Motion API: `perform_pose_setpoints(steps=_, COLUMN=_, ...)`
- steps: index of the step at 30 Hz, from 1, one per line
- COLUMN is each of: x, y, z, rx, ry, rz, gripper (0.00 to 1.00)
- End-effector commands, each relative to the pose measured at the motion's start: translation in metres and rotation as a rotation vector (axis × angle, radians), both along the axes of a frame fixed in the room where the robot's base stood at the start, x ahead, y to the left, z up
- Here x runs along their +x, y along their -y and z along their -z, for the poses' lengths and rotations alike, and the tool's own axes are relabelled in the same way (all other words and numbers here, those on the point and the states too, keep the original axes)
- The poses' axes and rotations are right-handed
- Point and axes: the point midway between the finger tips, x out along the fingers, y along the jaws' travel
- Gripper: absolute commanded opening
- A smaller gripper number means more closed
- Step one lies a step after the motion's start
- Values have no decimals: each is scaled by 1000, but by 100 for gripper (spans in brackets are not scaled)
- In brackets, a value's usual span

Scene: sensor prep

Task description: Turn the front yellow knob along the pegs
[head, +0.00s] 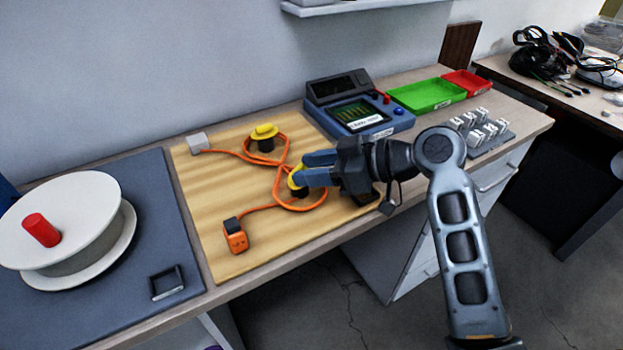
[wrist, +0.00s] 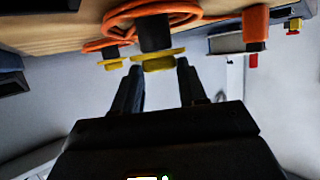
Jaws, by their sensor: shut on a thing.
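The front yellow knob (head: 296,178) sits on a dark peg at the front of the wooden board (head: 232,185). My gripper (head: 305,170) reaches in from the right, its blue fingers at this knob and hiding part of it. In the wrist view the near yellow knob (wrist: 158,62) lies between the fingertips of my gripper (wrist: 157,68), and the jaws are shut on it. The back yellow knob (head: 264,131) stands on its own dark peg, with a raised bar on top. An orange cable (head: 290,149) loops around both pegs.
An orange block (head: 235,237) and a white block (head: 198,143) sit at the cable's ends. A blue tester (head: 358,113), green tray (head: 426,95) and red tray (head: 467,83) stand behind. A white reel (head: 85,210) and a small dark frame (head: 167,283) are on the left mat.

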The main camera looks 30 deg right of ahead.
Motion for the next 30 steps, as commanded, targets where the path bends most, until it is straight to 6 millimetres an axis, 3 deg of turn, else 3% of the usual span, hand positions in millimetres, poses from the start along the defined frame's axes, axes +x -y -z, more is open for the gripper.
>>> perform_pose_setpoints(steps=18, x=13, y=9, z=4, rx=-3, ry=-8, rz=-568, gripper=12)
perform_pose_setpoints(steps=30, x=18, y=10, z=4, rx=-4, ry=-13, rz=-794, gripper=12)
